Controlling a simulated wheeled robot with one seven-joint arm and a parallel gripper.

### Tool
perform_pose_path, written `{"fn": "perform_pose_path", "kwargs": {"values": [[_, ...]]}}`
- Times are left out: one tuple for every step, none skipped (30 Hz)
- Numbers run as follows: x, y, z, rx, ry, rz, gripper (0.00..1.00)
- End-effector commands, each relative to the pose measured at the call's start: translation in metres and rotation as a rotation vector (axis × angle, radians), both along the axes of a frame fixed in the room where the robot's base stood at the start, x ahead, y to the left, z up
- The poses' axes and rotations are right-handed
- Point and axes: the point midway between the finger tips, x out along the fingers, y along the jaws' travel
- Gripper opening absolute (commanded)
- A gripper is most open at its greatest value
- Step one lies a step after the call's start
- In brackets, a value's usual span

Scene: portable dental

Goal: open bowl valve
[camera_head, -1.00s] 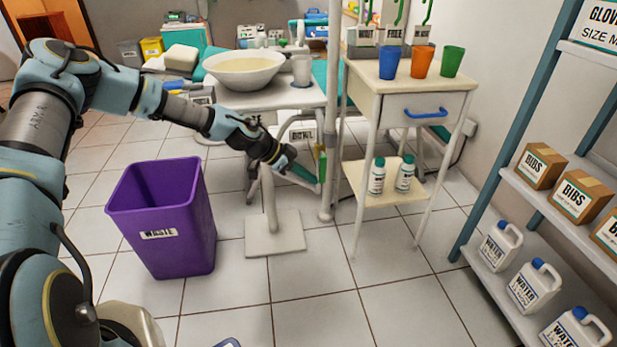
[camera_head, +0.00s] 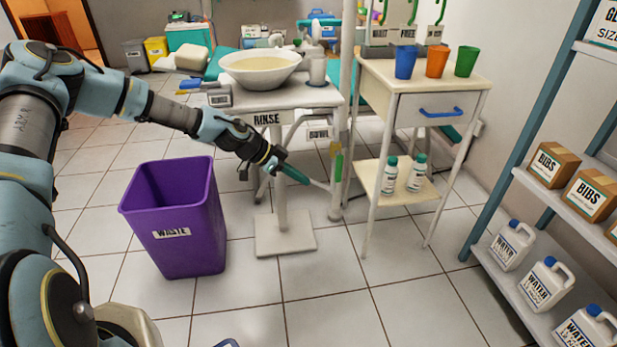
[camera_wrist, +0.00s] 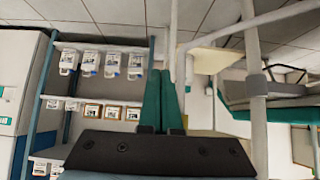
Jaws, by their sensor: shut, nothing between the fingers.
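The rinse stand carries a white bowl (camera_head: 262,75) and a RINSE label (camera_head: 267,119). A small BOWL label (camera_head: 318,134) sits beneath its top at the right. Near that label, a slim yellow-and-green piece (camera_head: 337,165), apparently the bowl valve's handle, stands upright by the white post. My gripper (camera_head: 306,181) reaches in below the stand's top, its green fingers together and empty. The tips are left of and slightly lower than that piece, with a visible gap in the picture; depth is unclear. In the wrist view the fingers (camera_wrist: 162,75) lie side by side; the handle cannot be made out there.
A purple waste bin (camera_head: 176,220) stands below my arm. A white cart (camera_head: 437,111) with cups and bottles stands close right of the post. A shelf (camera_head: 512,288) with boxes and water jugs lines the right. The floor in front is clear.

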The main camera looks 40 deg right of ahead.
Motion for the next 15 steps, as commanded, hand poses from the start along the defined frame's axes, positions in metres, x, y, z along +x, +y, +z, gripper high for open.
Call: {"fn": "perform_pose_path", "kwargs": {"values": [[0.003,0.007,0.000,-0.001,0.001,0.002,0.00],[0.005,0.010,0.000,0.000,0.002,0.001,0.00],[0.007,0.016,0.000,0.000,0.002,0.001,0.00],[0.009,0.020,0.000,0.000,0.002,0.002,0.00],[0.011,0.024,0.001,0.000,0.003,0.003,0.00],[0.014,0.030,0.001,0.000,0.002,0.003,0.00],[0.017,0.034,0.001,0.000,0.002,0.003,0.00],[0.019,0.039,0.001,0.001,0.001,0.003,0.00],[0.021,0.044,0.001,0.001,0.001,0.001,0.00],[0.023,0.048,0.001,0.001,0.001,0.001,0.00],[0.024,0.051,0.001,0.001,0.001,0.001,0.00],[0.026,0.055,0.001,0.001,0.001,0.001,0.00],[0.027,0.058,0.001,0.001,0.001,0.001,0.00],[0.028,0.060,0.001,0.000,0.001,0.001,0.00],[0.028,0.061,0.001,0.000,0.001,-0.001,0.00]]}}
